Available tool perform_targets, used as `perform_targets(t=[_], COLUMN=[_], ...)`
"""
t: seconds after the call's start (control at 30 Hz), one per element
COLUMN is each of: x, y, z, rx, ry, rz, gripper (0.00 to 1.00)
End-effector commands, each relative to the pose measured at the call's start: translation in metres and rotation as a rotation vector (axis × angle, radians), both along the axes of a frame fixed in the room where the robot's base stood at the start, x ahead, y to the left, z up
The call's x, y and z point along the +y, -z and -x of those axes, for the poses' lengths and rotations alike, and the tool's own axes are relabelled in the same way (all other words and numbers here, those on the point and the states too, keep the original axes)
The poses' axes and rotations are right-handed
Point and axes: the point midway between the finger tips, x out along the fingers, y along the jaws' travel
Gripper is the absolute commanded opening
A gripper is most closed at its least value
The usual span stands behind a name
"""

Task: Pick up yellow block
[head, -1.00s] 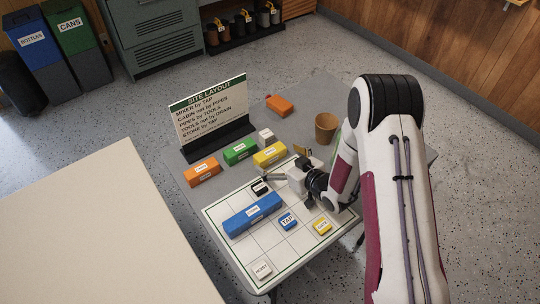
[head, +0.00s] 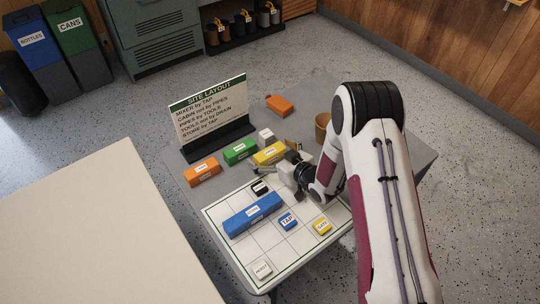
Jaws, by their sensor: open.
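The long yellow block (head: 269,153) with a white label lies on the grey table, behind the white grid board (head: 288,246). My gripper (head: 261,173) is open, close to the near side of this block, and I cannot tell whether it touches it.
Green (head: 239,151), orange (head: 202,171) and white (head: 266,136) blocks stand near the SITE LAYOUT sign (head: 210,106). A brown cup (head: 322,127) is partly hidden by my arm.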

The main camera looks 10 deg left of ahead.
Motion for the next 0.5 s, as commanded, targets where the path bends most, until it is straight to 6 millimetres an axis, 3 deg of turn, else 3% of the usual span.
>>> perform_targets(t=[0.07, 0.1, 0.27, 0.5], x=[0.0, 0.0, -0.0001, 0.0], y=[-0.0001, -0.0001, -0.0002, -0.0004], z=[0.0, 0.0, 0.0001, -0.0001], rx=[0.0, 0.0, 0.0, -0.001], ry=[0.0, 0.0, 0.0, 0.0], rz=[0.0, 0.0, 0.0, -0.001], gripper=[0.96, 0.91, 0.52, 0.52])
